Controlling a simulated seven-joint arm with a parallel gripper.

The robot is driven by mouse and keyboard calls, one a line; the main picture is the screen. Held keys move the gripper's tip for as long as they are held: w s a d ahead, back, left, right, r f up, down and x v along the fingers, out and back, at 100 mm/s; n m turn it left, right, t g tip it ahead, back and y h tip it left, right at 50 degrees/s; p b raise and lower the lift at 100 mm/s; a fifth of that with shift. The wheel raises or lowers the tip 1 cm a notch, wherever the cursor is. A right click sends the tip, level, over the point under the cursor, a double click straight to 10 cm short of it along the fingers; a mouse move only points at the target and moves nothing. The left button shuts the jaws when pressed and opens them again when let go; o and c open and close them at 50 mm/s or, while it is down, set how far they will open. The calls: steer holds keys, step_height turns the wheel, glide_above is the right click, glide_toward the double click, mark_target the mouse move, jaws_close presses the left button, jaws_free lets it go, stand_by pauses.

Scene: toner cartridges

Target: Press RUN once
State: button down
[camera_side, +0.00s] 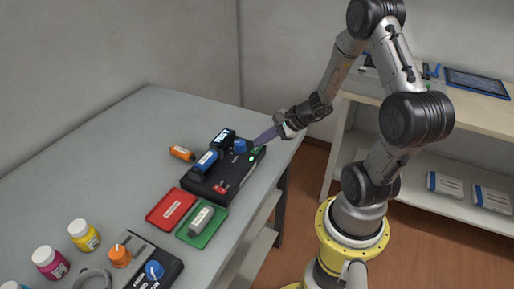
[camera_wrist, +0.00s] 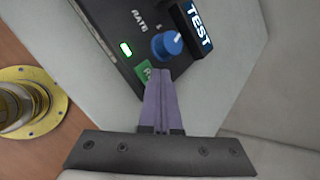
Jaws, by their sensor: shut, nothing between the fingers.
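A black test station (camera_side: 240,178) stands on the table. In the wrist view its panel (camera_wrist: 88,12) carries a blue knob (camera_wrist: 167,44) beside the word RATE, a lit green lamp (camera_wrist: 125,48) and a TEST sign (camera_wrist: 196,28). A green button (camera_wrist: 144,70) with part of a letter showing lies at the fingertips; the fingers cover the rest of it. My gripper (camera_wrist: 160,75) has its purple fingers shut together and empty, with tips at the green button. I cannot tell whether they touch it. In the side view my gripper (camera_side: 257,143) is at the station's right corner.
A blue cartridge (camera_side: 205,163) sits on the station, with a red part (camera_side: 220,187) in front. An orange cartridge (camera_side: 181,153) lies behind left. Bottles and a knob box stand front left.

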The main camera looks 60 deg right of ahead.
mark_target(261, 148)
steer(key=shift+r, duration=0.6)
steer(key=shift+r, duration=2.5)
